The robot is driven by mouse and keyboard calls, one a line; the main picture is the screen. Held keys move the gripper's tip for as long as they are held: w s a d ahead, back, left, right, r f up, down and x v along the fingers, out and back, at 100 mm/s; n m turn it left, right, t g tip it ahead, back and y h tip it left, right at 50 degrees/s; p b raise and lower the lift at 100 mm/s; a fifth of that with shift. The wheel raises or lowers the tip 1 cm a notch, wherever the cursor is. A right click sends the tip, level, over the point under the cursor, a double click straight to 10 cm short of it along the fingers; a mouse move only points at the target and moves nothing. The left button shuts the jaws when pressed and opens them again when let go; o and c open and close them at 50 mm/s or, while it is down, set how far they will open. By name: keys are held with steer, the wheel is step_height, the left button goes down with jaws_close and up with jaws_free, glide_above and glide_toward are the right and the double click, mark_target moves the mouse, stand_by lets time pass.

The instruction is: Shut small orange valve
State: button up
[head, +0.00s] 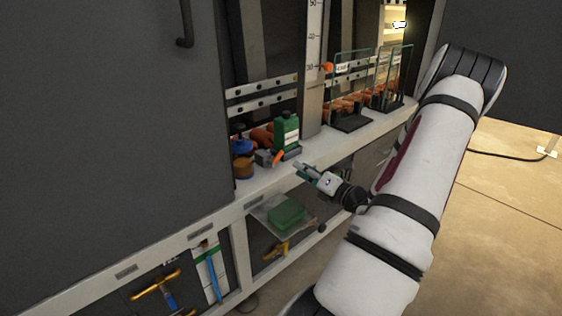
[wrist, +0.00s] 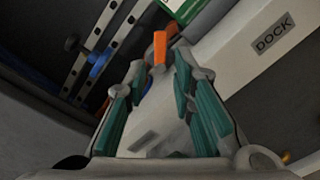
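The small orange valve handle (head: 279,157) sits on the white ledge, in front of the green bottle, joined to a grey fitting (head: 263,157). In the wrist view the orange handle (wrist: 160,47) stands just beyond my fingertips, roughly centred between them. My gripper (head: 305,171) is in front of the ledge, a little right of the handle. In the wrist view my gripper (wrist: 160,72) has its teal-padded fingers apart, with nothing held. I cannot tell the exact gap between fingertips and handle.
Wire racks (head: 350,120) stand further right. A lower shelf holds a green box (head: 286,213). A dark cabinet door (head: 110,120) fills the left.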

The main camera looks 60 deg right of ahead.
mark_target(280, 156)
steer(key=b+x, duration=0.3)
steer(key=x, duration=0.6)
steer(key=shift+w, duration=0.25)
jaws_close()
